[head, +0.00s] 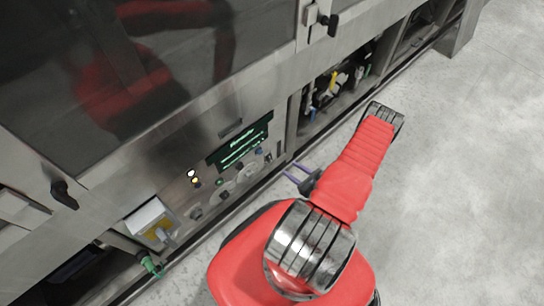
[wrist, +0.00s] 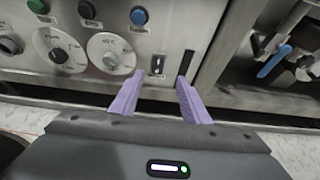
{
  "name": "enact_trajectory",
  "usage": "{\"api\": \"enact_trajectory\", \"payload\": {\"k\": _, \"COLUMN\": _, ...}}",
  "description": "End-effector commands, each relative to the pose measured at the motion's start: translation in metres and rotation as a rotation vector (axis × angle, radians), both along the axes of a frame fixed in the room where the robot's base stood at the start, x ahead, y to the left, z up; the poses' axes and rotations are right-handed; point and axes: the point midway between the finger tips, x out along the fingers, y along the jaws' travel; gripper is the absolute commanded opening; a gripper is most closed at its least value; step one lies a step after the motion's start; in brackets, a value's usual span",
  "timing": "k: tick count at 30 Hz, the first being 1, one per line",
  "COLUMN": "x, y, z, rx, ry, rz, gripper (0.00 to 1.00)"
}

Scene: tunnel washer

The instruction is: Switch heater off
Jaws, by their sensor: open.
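The control panel (head: 226,178) is on the washer's front, below a lit green display (head: 240,143). In the wrist view it shows a small black switch (wrist: 157,65) in a metal plate, and to its left a dial marked °C (wrist: 111,51) and another dial (wrist: 60,48). No heater label is readable, so I cannot tell for sure which control is the heater's. My gripper (wrist: 160,84) is open and empty, its purple fingers pointing at the panel, with the black switch just beyond and between the tips. My gripper (head: 298,175) also shows in the head view, right of the panel.
Push buttons in green, black and blue (wrist: 139,16) sit above the dials. A dark vertical slot (wrist: 185,63) lies right of the switch. An open bay with a blue-handled valve (wrist: 274,61) is farther right. The grey floor (head: 460,170) at right is clear.

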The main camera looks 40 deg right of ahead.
Motion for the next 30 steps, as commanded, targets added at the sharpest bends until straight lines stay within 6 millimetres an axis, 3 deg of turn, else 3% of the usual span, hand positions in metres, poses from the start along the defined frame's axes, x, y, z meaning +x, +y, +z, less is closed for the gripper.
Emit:
{"api": "enact_trajectory", "payload": {"k": 14, "x": 0.008, "y": 0.002, "z": -0.003, "rx": 0.000, "ry": 0.001, "rz": 0.010, "gripper": 0.42}}
{"api": "enact_trajectory", "payload": {"k": 30, "x": 0.064, "y": 0.005, "z": -0.026, "rx": 0.000, "ry": 0.001, "rz": 0.012, "gripper": 0.42}}
